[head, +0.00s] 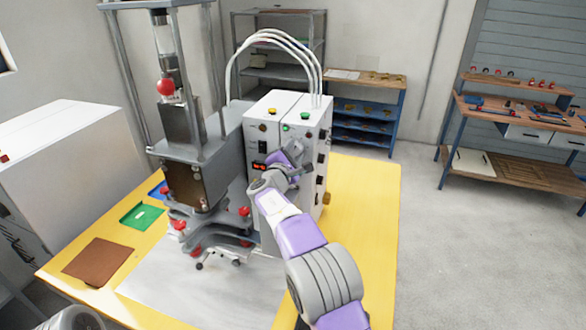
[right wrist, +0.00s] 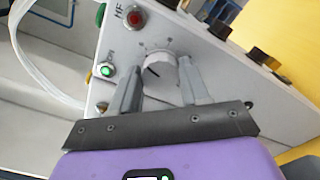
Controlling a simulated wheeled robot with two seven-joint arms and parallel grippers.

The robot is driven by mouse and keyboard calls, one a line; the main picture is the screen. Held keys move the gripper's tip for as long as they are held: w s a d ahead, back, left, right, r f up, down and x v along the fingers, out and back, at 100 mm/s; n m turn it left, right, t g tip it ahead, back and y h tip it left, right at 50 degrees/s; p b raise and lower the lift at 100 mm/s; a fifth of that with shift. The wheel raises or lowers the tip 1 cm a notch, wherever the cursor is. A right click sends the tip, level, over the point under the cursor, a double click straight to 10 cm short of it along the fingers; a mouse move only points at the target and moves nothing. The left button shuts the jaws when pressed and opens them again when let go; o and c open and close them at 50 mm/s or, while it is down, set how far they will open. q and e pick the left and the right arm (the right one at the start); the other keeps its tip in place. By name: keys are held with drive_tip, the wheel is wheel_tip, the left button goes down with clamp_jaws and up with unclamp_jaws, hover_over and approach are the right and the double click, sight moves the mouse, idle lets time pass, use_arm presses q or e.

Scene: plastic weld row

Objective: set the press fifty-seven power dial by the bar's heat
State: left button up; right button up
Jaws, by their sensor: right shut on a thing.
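The white press control box (head: 265,120) stands on the yellow-edged table beside the grey press (head: 195,165). My right gripper (head: 297,160) is at the box's face. In the right wrist view, my right gripper (right wrist: 159,66) has a finger on each side of a round white dial (right wrist: 160,80) and is shut on it. A dark pointer line shows on the dial; its scale is too small to read. In the head view the arm hides the dial. A red lit display (head: 259,165) is on the box, its digits unreadable. My left gripper is out of view.
A lit green button (right wrist: 107,69) and a red lamp (right wrist: 136,19) sit near the dial. Black knobs (right wrist: 218,28) line the box's edge. A green mat (head: 142,216) and a brown mat (head: 98,261) lie at the table's left. A blue shelf (head: 362,120) stands behind.

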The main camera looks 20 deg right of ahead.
drive_tip(key=m+b, duration=0.1)
drive_tip(key=b, duration=0.1)
drive_tip(key=m+b, duration=0.4)
drive_tip(key=shift+f+b, duration=0.25)
drive_tip(key=shift+b, duration=0.1)
drive_tip(key=shift+r+m+b, duration=0.1)
drive_tip(key=shift+m+b, duration=0.8)
drive_tip(key=shift+b, duration=0.05)
drive_tip(key=shift+r, duration=0.1)
drive_tip(key=o, duration=1)
drive_tip(key=shift+o, duration=0.2)
drive_tip(key=shift+s, duration=0.1)
